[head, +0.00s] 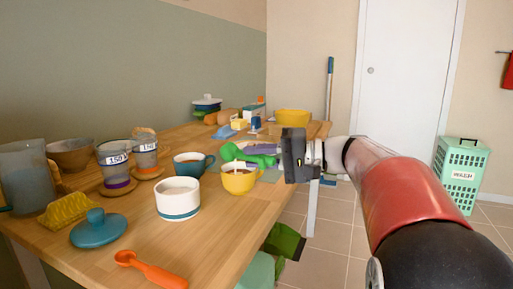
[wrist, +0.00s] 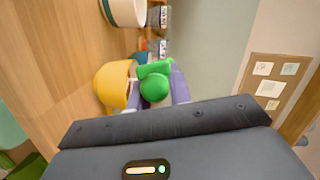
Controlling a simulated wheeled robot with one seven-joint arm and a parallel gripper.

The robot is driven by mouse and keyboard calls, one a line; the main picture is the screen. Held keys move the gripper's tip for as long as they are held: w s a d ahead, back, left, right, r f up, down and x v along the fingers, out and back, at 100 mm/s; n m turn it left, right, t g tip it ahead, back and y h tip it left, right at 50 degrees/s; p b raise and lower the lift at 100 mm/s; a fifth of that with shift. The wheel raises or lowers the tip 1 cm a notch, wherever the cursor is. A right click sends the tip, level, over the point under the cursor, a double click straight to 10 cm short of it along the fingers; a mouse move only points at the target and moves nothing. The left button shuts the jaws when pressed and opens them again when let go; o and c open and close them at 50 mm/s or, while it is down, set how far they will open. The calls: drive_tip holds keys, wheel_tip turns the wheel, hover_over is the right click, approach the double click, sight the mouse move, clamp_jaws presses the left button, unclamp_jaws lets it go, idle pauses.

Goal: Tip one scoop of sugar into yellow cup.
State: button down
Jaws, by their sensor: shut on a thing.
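The yellow cup (head: 240,182) stands upright on the wooden table, with brown contents. It also shows in the wrist view (wrist: 112,85). My gripper (head: 268,153) reaches in from the right and is shut on a green scoop (head: 236,154), also in the wrist view (wrist: 155,86). The scoop's bowl is beside and above the cup, close to its rim. A small white patch shows at the cup's mouth; I cannot tell whether it is sugar. The inside of the scoop is hidden. A white pot with a blue band (head: 177,200) stands open nearer the camera.
A blue lid (head: 99,228) and an orange scoop (head: 150,270) lie at the near side. A blue cup (head: 193,164) stands left of the yellow cup. Labelled jars (head: 116,163) and a pitcher (head: 27,175) stand at the left. Bare table lies in front.

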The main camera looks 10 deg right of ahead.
drive_tip(key=m+t+y+p, duration=0.1)
drive_tip(key=m+p, duration=0.1)
drive_tip(key=m, duration=0.1)
drive_tip(key=w+d+m+t+y+p, duration=0.1)
drive_tip(key=m+p, duration=0.1)
drive_tip(key=m, duration=0.2)
drive_tip(key=m+t+y+p, duration=0.1)
drive_tip(key=m+p, duration=0.1)
drive_tip(key=m, duration=0.2)
drive_tip(key=shift+w+d+t, duration=0.15)
drive_tip(key=shift+d+t, duration=0.1)
drive_tip(key=shift+t, duration=0.05)
drive_tip(key=shift+m, duration=0.3)
drive_tip(key=shift+f, duration=0.1)
idle(1.5)
